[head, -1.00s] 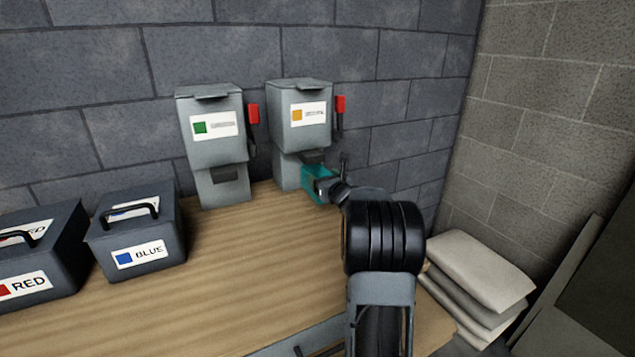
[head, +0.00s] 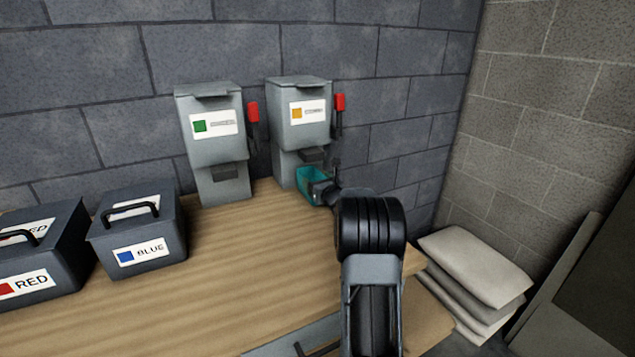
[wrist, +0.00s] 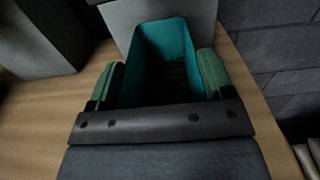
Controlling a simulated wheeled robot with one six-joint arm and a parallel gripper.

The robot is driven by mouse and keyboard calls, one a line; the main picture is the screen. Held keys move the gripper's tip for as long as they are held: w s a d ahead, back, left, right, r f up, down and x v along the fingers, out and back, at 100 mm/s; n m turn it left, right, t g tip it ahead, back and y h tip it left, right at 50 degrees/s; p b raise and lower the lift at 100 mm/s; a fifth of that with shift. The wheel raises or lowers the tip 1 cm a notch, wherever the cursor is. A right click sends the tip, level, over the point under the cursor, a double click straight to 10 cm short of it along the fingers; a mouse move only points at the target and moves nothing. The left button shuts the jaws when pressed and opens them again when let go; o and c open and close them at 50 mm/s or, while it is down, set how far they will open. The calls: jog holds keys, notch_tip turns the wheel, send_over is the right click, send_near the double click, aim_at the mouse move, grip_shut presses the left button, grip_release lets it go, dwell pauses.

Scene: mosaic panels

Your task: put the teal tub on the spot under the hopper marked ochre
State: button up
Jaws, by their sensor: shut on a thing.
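The teal tub (head: 310,184) is an open-topped box in front of the hopper with the ochre square label (head: 300,112), just below its spout. My gripper (head: 327,188) is shut on the tub from the near side. In the wrist view the tub (wrist: 162,50) sits between the two green-padded fingers of my gripper (wrist: 163,85), with its far end close to the grey hopper body. Its inside is dark, with some greenish patches at the bottom. The tub's underside and the spot beneath are hidden, so I cannot tell whether it touches the bench.
A hopper with a green label (head: 210,125) stands left of the ochre one. Each hopper has a red handle on its right side. Blue-labelled (head: 140,235) and red-labelled (head: 45,255) boxes stand on the bench at left. The wooden bench (head: 225,265) is clear mid-front. Sacks (head: 475,270) lie at right.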

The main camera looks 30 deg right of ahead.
jog(key=shift+f, duration=0.15)
jog(key=o, duration=1)
jog(key=shift+r, duration=0.2)
jog(key=s, duration=0.4)
jog(key=s+a+b, duration=0.1)
jog(key=s, duration=0.7)
jog(key=shift+a+b, duration=0.3)
jog(key=shift+b, duration=0.1)
